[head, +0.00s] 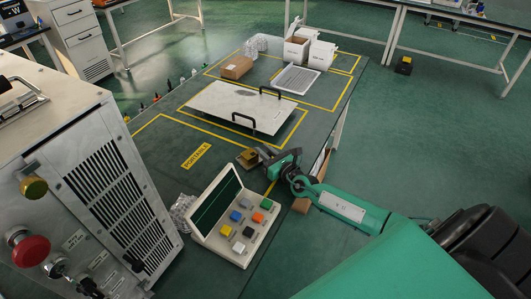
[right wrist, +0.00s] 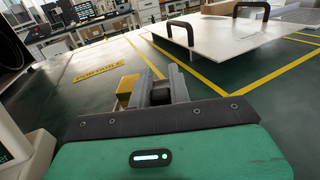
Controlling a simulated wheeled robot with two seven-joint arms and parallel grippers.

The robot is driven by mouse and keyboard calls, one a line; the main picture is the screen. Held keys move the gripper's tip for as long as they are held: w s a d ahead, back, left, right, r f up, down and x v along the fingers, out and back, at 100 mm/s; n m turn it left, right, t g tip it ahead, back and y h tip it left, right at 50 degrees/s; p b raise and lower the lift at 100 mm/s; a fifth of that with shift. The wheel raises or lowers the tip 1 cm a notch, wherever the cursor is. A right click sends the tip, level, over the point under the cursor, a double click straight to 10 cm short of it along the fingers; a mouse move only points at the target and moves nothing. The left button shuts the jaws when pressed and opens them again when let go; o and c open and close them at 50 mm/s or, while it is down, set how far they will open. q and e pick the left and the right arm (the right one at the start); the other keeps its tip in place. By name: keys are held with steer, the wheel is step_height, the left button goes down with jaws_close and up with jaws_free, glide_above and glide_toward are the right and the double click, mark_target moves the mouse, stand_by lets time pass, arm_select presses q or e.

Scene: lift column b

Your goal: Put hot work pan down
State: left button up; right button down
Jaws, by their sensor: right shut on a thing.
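A flat white pan (head: 225,101) with two black handles lies over the yellow-lined area of the green table. It also shows at the top right of the right wrist view (right wrist: 215,38). My right gripper (head: 264,154) is low over the table, in front of the pan and apart from it and its handles. In the right wrist view its grey fingers (right wrist: 164,88) are close together. A small yellow block (right wrist: 127,90) is at the fingers' left side; the fingers appear shut on it, though the contact is partly hidden. My left gripper is not in view.
A control box with coloured buttons (head: 237,217) stands near the right gripper. A grey vented cabinet (head: 100,190) is at the left. A cardboard box (head: 236,67), white cartons (head: 297,51) and a grey grille tray (head: 296,80) are at the far end. Table around the "PORTABLE" label is clear.

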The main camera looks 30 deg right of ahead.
steer(key=c, duration=1.3)
jaws_free()
steer(key=shift+f, duration=0.1)
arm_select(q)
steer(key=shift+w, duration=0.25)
arm_select(e)
steer(key=s, duration=0.3)
steer(key=shift+d, duration=0.2)
steer(key=s, duration=0.2)
steer(key=s+b, duration=0.1)
steer(key=s, duration=0.2)
steer(key=s+d, duration=0.1)
steer(key=s, duration=0.1)
steer(key=shift+s, duration=0.3)
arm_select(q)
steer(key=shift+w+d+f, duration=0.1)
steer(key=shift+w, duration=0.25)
arm_select(e)
steer(key=shift+s+d, duration=0.1)
steer(key=shift+s, duration=0.6)
